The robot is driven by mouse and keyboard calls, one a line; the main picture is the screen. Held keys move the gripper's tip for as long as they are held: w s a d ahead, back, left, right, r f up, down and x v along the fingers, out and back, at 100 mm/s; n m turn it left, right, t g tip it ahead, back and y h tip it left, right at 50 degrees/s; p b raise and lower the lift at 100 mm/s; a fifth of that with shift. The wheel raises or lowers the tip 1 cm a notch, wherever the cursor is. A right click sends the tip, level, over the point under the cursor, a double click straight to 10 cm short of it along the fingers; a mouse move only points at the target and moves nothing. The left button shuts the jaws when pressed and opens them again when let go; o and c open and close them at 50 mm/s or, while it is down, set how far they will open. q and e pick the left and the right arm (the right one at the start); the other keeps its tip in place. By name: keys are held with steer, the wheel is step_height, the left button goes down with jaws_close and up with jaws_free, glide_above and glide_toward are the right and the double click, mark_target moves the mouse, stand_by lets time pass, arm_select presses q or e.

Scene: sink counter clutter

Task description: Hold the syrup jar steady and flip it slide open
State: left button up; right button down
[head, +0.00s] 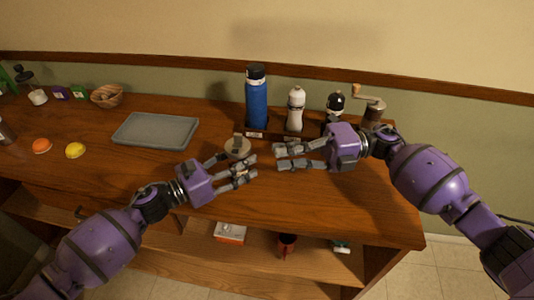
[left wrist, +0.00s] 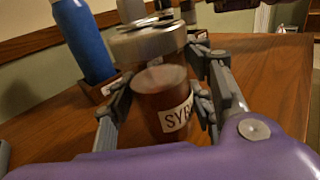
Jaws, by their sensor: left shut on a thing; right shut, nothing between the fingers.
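The syrup jar (left wrist: 160,88) stands on the counter in the left wrist view, with a brown body, a white label reading "SY" and a metal lid (left wrist: 148,42). In the head view its round lid (head: 237,147) shows between the fingers of my left gripper (head: 236,166). The left gripper is shut on the jar, with a finger on each side. My right gripper (head: 280,157) is shut and empty, just right of the jar and apart from it. The slide on the lid is too blurred to make out clearly.
Behind the jar stand a blue bottle (head: 256,100), a white bottle (head: 295,108), a dark-topped bottle (head: 335,103) and a grinder (head: 371,108). A grey tray (head: 155,130) lies to the left. An orange (head: 41,146) and a lemon (head: 75,150) lie farther left. The counter front is clear.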

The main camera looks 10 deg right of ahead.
steer(key=shift+d, duration=0.35)
arm_select(q)
steer(key=o, duration=1.6)
steer(key=shift+a, duration=0.15)
